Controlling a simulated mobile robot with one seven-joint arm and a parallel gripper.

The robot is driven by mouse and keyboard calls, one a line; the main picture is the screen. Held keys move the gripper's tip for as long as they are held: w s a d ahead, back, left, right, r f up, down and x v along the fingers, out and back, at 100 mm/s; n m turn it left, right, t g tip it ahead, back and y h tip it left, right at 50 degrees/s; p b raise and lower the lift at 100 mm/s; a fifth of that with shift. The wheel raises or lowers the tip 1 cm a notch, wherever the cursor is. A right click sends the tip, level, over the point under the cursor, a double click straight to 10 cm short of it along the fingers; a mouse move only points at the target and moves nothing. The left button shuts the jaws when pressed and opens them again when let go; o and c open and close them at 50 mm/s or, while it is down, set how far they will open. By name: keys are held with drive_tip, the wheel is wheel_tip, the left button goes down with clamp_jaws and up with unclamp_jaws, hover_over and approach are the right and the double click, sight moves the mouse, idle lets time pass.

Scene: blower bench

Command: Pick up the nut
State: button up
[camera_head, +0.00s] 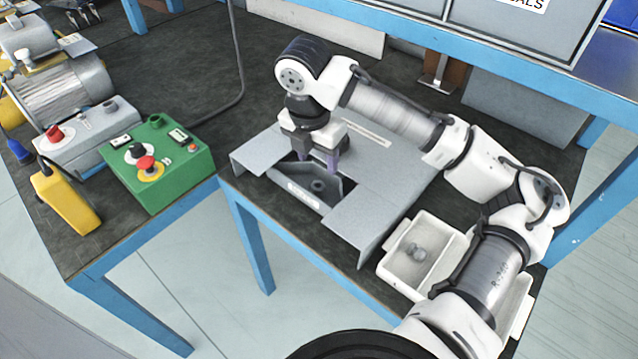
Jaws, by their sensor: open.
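My gripper (318,163) points down over the opening of a grey sheet-metal housing (375,180) on the bench. Its two fingers are apart, with no object visible between them. A small dark round part (318,186), which may be the nut, sits inside the opening just below and in front of the fingertips. A grey rounded part (416,251) lies in a white tray (392,272) at the front right. I cannot tell for sure which of these small parts is the nut. The gripper hides the back of the opening.
A green control box (185,180) with a red button stands left of the housing. A yellow pendant (70,200), a grey button box (90,140) and a motor (60,90) are further left. A dark cable (238,60) crosses the bench behind. Blue frame bars (480,50) run behind right.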

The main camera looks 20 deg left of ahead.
sight(318, 186)
drive_tip(key=f, duration=0.3)
drive_tip(key=shift+w+f, duration=0.2)
drive_tip(key=shift+w, duration=0.05)
drive_tip(key=shift+w+a+f+p, duration=0.1)
drive_tip(key=shift+f+p, duration=0.1)
drive_tip(key=shift+f, duration=0.7)
drive_tip(key=shift+w+a+f+p, duration=0.1)
drive_tip(key=shift+w+f+p, duration=0.1)
drive_tip(key=shift+f, duration=0.75)
drive_tip(key=shift+w+f+p, duration=0.1)
drive_tip(key=shift+f+p, duration=0.1)
drive_tip(key=shift+f, duration=0.7)
drive_tip(key=shift+s, duration=0.1)
drive_tip(key=shift+c, duration=0.4)
drive_tip(key=c, duration=1)
